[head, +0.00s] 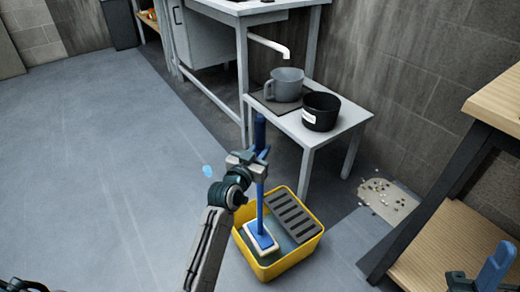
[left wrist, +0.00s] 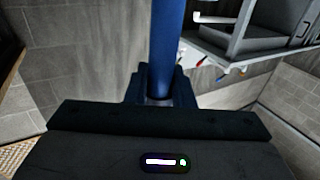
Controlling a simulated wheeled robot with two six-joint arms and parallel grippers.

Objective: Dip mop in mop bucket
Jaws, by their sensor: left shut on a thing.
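The mop has a blue handle (head: 260,200) and a flat blue-and-white head (head: 262,243). It stands nearly upright, with its head inside the yellow mop bucket (head: 272,272). The bucket has a grey slotted wringer (head: 293,217) on its right side and blue-green water around the head. I cannot tell how deep the head sits. My left gripper (head: 256,163) is shut on the upper handle, above the bucket. In the left wrist view, the handle (left wrist: 166,45) rises from between its fingers. Dark parts at the lower right edge may be my right gripper (head: 462,282), beside something blue.
A small grey table (head: 347,118) behind the bucket holds a grey pitcher (head: 286,84) and a black pot (head: 320,112). A wooden-topped bench (head: 495,105) stands at right. Pale debris (head: 388,198) lies by the wall. The left floor is clear.

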